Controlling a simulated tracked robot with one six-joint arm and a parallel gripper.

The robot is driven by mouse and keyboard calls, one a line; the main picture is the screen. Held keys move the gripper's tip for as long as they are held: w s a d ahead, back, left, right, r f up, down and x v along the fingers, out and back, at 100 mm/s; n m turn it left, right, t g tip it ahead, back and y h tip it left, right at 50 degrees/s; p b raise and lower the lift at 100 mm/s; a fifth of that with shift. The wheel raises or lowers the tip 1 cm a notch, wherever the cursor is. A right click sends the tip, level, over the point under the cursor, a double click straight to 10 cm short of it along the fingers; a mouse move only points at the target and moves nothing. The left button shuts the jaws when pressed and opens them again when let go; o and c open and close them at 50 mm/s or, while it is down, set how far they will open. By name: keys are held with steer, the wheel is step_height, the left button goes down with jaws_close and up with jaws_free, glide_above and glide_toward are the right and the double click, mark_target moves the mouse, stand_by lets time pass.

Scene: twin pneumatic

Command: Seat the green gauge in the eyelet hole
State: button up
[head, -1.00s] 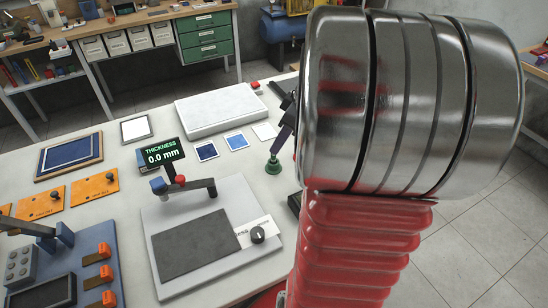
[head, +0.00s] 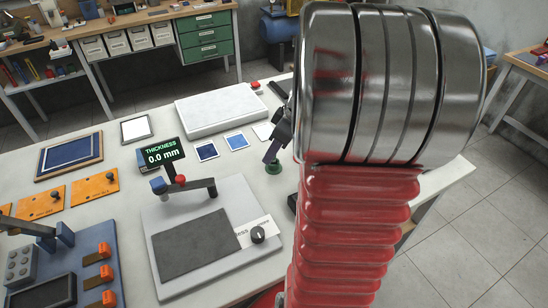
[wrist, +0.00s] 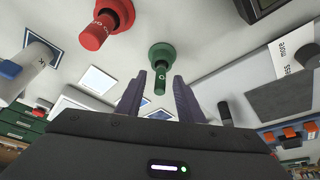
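The green gauge (wrist: 161,62) has a wide round flange and a narrower shank, and stands on the pale bench. In the wrist view it shows just beyond and between my two purple fingers. My gripper (wrist: 164,78) is open, with a clear gap between the fingers and nothing visibly clamped. In the head view the green gauge (head: 273,167) is small, right of the grey machine, with a purple finger of my gripper (head: 271,152) close above it. My arm hides much of that area. I cannot pick out the eyelet hole in either view.
A red gauge (wrist: 103,24) stands near the green one. The grey thickness machine (head: 195,240) reads 0.0 mm. A white slab (head: 220,108), small blue squares (head: 206,152), orange plates (head: 95,188) and a blue fixture (head: 90,265) share the bench.

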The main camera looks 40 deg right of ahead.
steer(key=shift+c, duration=0.7)
jaws_close()
steer(key=shift+r, duration=0.1)
step_height(320, 180, up, 10)
steer(key=shift+f, duration=0.1)
stand_by(0.3)
stand_by(0.4)
